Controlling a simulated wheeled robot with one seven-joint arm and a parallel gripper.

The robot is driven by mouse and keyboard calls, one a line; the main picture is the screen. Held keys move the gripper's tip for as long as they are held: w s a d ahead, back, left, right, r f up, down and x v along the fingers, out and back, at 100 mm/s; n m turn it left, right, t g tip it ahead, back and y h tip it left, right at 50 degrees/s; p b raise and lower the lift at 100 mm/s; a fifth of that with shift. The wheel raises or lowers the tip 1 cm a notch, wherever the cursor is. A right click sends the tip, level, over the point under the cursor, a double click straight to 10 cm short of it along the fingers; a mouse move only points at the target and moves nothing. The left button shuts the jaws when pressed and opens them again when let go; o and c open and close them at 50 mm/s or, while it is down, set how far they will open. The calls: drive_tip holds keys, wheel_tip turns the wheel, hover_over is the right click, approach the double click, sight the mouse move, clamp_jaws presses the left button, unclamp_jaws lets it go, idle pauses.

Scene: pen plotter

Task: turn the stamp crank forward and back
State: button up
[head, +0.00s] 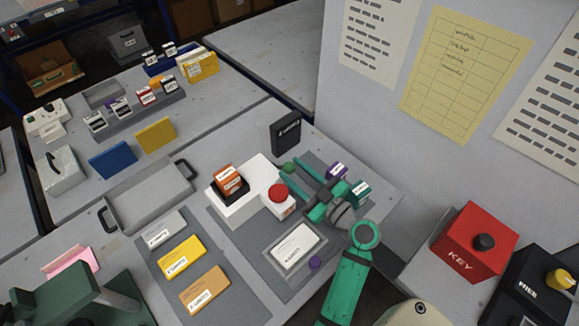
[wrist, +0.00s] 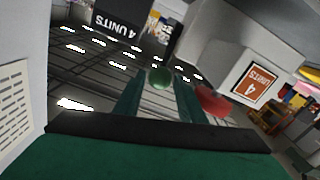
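A white machine (head: 238,205) stands on a grey mat, with a red round knob (head: 278,192) on its right end and an orange labelled box in a black holder (head: 229,181) on top. A small green ball (head: 288,168) is just behind its right end; it looks like the crank's knob, but the crank arm is hidden. My gripper (head: 291,168) is open at the green ball. In the wrist view the ball (wrist: 159,78) shows between the fingertips, with small gaps on both sides. The red knob (wrist: 212,102) is beside the right finger there.
A black labelled box (head: 286,133) stands behind the gripper. Purple (head: 336,170) and teal (head: 359,191) labelled pieces lie close to its right. A white labelled block (head: 295,244) and purple ball (head: 314,263) are in front. A grey tray (head: 150,197) stands left.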

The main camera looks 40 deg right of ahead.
drive_tip(key=shift+w+a, duration=0.1)
drive_tip(key=shift+w, duration=1.15)
drive_tip(key=shift+c, duration=0.5)
clamp_jaws()
drive_tip(key=shift+w+a, duration=0.1)
